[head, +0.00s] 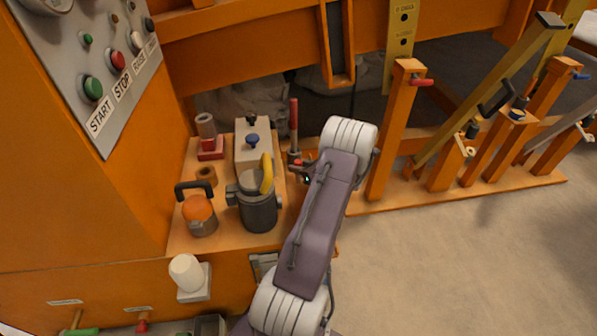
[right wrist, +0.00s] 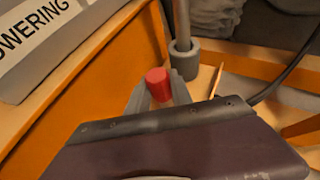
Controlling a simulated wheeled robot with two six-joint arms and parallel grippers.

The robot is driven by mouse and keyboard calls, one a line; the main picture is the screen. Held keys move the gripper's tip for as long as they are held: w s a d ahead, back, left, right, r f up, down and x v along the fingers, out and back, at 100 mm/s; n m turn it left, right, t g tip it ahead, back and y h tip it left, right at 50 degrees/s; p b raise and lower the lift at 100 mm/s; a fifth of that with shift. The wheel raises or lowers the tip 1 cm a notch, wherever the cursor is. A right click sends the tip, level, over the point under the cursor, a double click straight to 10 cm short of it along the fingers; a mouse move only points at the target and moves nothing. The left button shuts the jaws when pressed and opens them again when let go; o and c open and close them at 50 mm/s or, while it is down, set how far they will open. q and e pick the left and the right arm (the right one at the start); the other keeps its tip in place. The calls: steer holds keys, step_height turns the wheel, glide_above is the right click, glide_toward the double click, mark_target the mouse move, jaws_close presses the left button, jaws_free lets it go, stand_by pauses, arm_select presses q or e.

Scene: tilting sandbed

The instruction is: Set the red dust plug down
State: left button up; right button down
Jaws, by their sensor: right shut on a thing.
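The red dust plug (right wrist: 158,84) is a short red cylinder between the grey fingertips of my right gripper (right wrist: 160,92) in the right wrist view. The gripper is shut on it. In the head view a small red spot of the plug (head: 298,162) shows at the right gripper (head: 305,172), which is partly hidden by my right arm. It is at the right side of the orange shelf (head: 182,240), beside an upright rod with a red handle (head: 293,118). I cannot tell whether the plug touches the surface. My left gripper is not in view.
A grey holder (right wrist: 184,58) with the rod stands just beyond the plug. On the shelf are a grey pot (head: 258,212), a pale box (head: 253,155), an orange-topped jar (head: 200,215) and a red-based piece (head: 210,152). Orange posts (head: 385,140) stand to the right.

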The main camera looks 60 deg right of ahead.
steer(key=shift+f, duration=0.3)
steer(key=c, duration=1.1)
jaws_free()
steer(key=shift+r, duration=0.1)
steer(key=shift+c, duration=0.2)
steer(key=shift+r, duration=0.2)
steer(key=p+v, duration=0.4)
steer(key=v, duration=0.8)
steer(key=shift+p, duration=0.35)
steer(key=shift+f, duration=0.1)
